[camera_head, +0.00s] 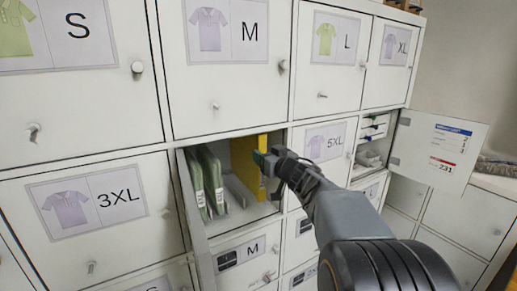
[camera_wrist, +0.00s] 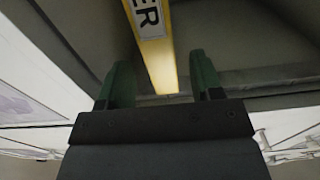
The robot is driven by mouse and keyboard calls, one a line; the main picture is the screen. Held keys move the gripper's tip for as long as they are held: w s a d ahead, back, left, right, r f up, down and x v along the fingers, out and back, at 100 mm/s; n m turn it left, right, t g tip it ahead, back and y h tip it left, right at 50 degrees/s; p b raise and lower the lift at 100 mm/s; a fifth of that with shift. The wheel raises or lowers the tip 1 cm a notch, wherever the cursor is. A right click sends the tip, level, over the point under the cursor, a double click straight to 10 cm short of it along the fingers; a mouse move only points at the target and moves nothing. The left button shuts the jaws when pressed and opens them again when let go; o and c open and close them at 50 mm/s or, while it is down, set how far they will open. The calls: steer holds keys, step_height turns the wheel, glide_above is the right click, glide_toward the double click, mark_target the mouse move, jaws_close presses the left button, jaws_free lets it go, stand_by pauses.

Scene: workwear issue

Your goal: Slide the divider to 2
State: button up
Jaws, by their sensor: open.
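The divider (camera_head: 243,158) is a yellow upright panel in the open compartment below the M door. In the wrist view the divider (camera_wrist: 157,58) shows its narrow front edge, with a white label ending in "ER". My gripper (camera_head: 264,160) is at the mouth of this compartment, at the divider's right front edge. In the wrist view my gripper (camera_wrist: 160,75) has its two green fingers apart, one on each side of the yellow edge, with a gap on both sides. No position number 2 is readable in either view.
Green folded garments (camera_head: 207,182) stand upright in the compartment's left part. Closed doors surround it, including the 3XL door (camera_head: 110,225) and the 5XL door (camera_head: 325,150). At the right, an open door (camera_head: 437,150) sticks out beside a compartment with stored items.

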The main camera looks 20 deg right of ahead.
steer(key=shift+w+a+p, duration=0.15)
steer(key=shift+w+p, duration=0.05)
steer(key=shift+w, duration=1.05)
steer(key=shift+w+a+p, duration=0.1)
steer(key=shift+w+p, duration=0.05)
steer(key=shift+w, duration=1.1)
steer(key=shift+c, duration=0.4)
jaws_close()
steer(key=shift+a, duration=0.1)
